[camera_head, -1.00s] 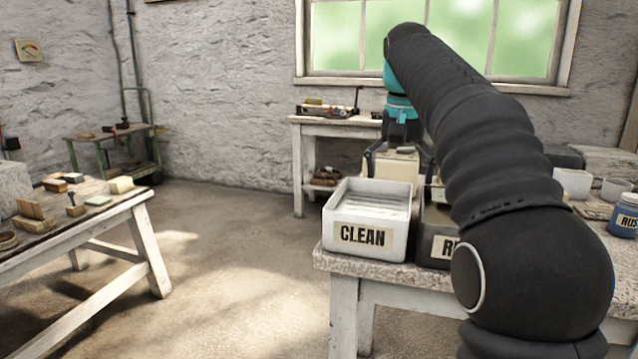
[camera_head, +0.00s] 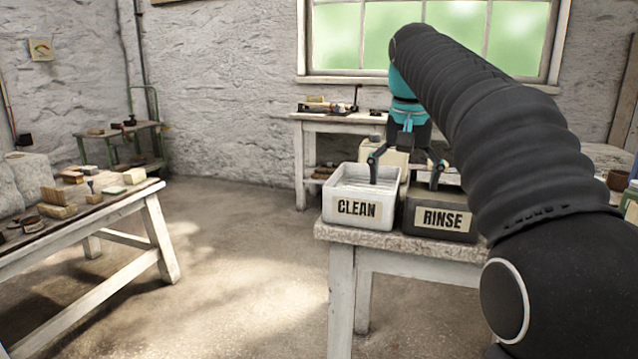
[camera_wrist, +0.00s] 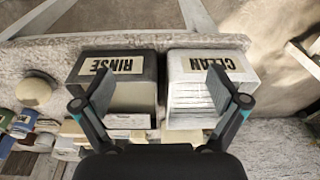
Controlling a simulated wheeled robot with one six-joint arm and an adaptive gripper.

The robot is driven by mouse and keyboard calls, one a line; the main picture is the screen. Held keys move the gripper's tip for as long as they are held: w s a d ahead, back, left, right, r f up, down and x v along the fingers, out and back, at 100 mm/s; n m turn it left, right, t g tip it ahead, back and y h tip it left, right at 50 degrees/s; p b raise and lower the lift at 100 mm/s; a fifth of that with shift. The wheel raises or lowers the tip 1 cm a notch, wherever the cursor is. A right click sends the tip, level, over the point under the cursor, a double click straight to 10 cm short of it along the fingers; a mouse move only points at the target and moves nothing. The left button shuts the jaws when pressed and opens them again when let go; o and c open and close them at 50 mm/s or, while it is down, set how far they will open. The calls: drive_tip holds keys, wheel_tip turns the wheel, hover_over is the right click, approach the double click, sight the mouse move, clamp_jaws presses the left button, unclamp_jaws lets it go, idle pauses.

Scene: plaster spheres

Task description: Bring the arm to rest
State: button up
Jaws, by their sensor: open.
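My gripper (camera_head: 405,167) is open and empty in the head view, at the end of my black-sleeved arm. It hangs over the bins on the stone-topped bench (camera_head: 343,233). In the wrist view the fingers (camera_wrist: 162,92) are spread wide, with the RINSE bin (camera_wrist: 135,95) on the left and the CLEAN bin (camera_wrist: 195,95) on the right. Nothing lies between the fingertips. Pale ribbing shows inside the CLEAN bin; how high the fingers are above the bins is unclear.
A wooden table (camera_head: 130,190) with several blocks and brushes stands at the left. A white side table (camera_head: 335,122) with tools stands under the window. A green trolley (camera_head: 140,135) is by the far wall. The floor (camera_head: 250,230) between the tables is clear.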

drive_tip(key=s+f+n+t, duration=0.3)
drive_tip(key=s+f, duration=1.9)
drive_tip(key=s, duration=0.4)
drive_tip(key=shift+d+t, duration=0.25)
drive_tip(key=shift+t, duration=0.15)
drive_tip(key=shift+s, duration=0.1)
